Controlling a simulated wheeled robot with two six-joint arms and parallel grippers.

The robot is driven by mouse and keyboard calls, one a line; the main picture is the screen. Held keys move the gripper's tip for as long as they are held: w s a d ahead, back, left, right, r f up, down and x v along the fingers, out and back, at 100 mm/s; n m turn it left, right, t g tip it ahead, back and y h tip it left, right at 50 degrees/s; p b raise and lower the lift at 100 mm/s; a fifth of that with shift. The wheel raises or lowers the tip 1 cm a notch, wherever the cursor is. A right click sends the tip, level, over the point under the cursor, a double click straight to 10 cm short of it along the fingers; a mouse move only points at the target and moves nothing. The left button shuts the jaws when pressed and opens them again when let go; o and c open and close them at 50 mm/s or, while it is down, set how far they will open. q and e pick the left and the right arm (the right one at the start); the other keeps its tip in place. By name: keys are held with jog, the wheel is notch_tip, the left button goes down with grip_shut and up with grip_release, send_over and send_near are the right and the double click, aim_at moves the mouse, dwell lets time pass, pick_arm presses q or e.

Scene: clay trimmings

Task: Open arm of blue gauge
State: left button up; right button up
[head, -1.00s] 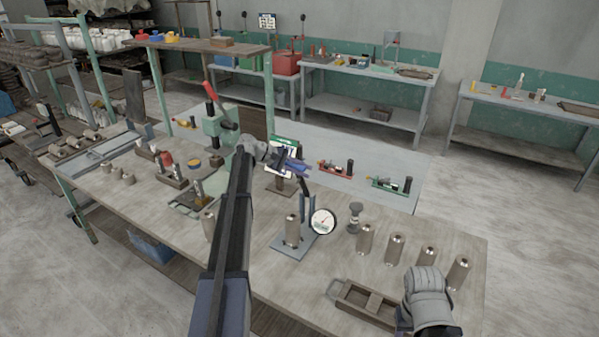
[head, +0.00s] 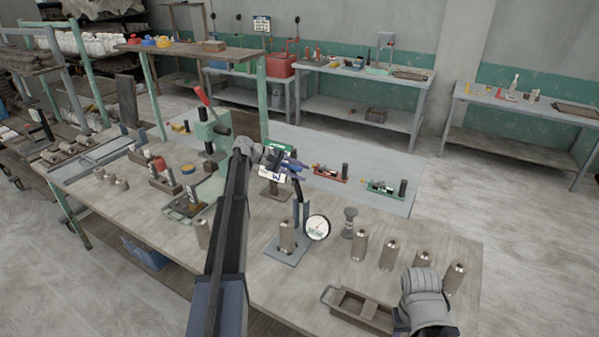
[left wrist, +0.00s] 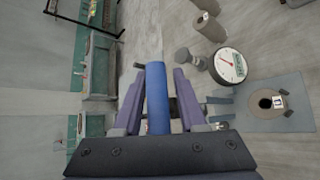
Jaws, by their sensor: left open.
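The gauge stand has a blue-grey base plate (head: 283,254), blue uprights, a dark arm (head: 297,190) rising from them and a round white dial (head: 317,228). A metal cylinder (head: 286,237) stands on its plate. My left gripper (head: 292,166) is above and behind the stand, near the arm's upper end. In the left wrist view, its purple fingers are open on both sides of a bright blue bar (left wrist: 157,100). I cannot tell whether they touch it. The dial (left wrist: 229,66) and base plate (left wrist: 290,113) lie to the right there. My right gripper's fingers are not visible.
Several metal cylinders (head: 389,256) stand right of the dial, with a small dark knob-topped post (head: 349,223). A wooden tray (head: 362,312) lies at the front right. A red gauge (head: 330,173) and a green one (head: 384,188) lie behind. A green press (head: 212,135) stands left.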

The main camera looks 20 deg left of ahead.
aim_at(286, 166)
pick_arm(q)
jog(key=shift+o, duration=0.3)
jog(key=shift+w+a+f, duration=0.1)
jog(key=shift+a+f, duration=0.05)
jog(key=p+v, duration=0.3)
jog(key=v, duration=0.4)
jog(key=shift+p, duration=0.3)
jog(key=shift+s+a, duration=0.25)
jog(key=shift+a, duration=0.1)
